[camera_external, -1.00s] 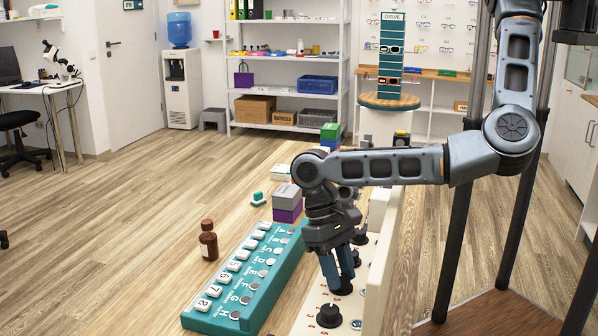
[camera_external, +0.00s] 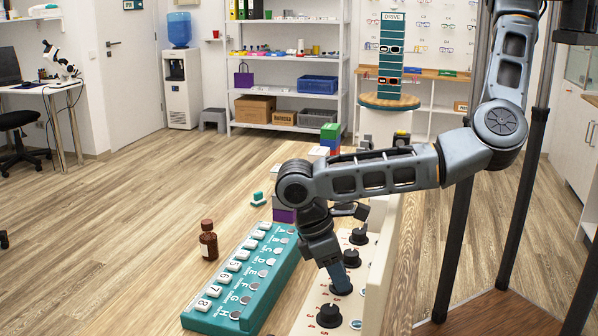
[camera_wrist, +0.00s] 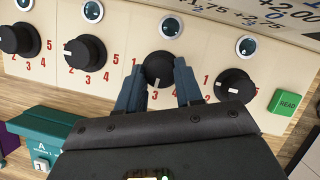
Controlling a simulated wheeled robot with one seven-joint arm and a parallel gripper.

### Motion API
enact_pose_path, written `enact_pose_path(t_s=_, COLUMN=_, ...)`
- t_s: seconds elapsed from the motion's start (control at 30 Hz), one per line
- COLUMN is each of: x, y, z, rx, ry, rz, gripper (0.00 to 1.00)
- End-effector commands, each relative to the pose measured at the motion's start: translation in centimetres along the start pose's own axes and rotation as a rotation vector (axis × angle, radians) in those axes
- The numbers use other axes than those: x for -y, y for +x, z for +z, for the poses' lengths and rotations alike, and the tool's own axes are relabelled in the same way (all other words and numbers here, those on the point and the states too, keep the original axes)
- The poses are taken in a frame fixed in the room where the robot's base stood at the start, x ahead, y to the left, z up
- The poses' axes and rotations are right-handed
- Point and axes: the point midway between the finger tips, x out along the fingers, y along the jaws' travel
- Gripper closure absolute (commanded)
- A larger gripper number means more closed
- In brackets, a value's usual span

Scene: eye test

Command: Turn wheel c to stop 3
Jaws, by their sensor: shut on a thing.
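A row of black wheels with red numbers runs along a cream panel (camera_wrist: 115,25). My gripper (camera_wrist: 158,88) is shut on the third wheel from the left in the wrist view, taken as wheel c (camera_wrist: 158,66), with one blue finger on each side. Its white pointer points down at the red 3, with a red 4 to the right. No wheel letter is readable. In the external view my gripper (camera_external: 340,286) reaches down onto the same wheel, second from the near end, and partly covers it.
Other wheels flank it: one to the right (camera_wrist: 235,84), one to the left (camera_wrist: 86,52). A green READ button (camera_wrist: 287,102) is at the right. A teal rack with lettered slots (camera_external: 245,285) lies left of the panel. A brown bottle (camera_external: 208,243) stands beyond it.

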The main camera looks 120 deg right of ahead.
Motion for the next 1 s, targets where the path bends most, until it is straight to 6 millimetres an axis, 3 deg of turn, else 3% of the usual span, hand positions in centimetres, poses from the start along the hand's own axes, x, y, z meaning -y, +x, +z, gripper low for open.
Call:
enact_pose_path(t_s=0.3, x=0.17, y=-0.14, z=-0.06, rx=-0.002, ry=-0.107, rz=0.043, gripper=0.95)
enact_pose_path(t_s=0.83, x=0.20, y=-0.15, z=-0.07, rx=-0.002, ry=-0.125, rz=0.050, gripper=0.95)
enact_pose_path(t_s=0.87, x=0.20, y=-0.15, z=-0.07, rx=-0.002, ry=-0.125, rz=0.050, gripper=0.62)
enact_pose_path(t_s=1.0, x=0.18, y=-0.11, z=-0.05, rx=-0.001, ry=-0.124, rz=0.050, gripper=0.48)
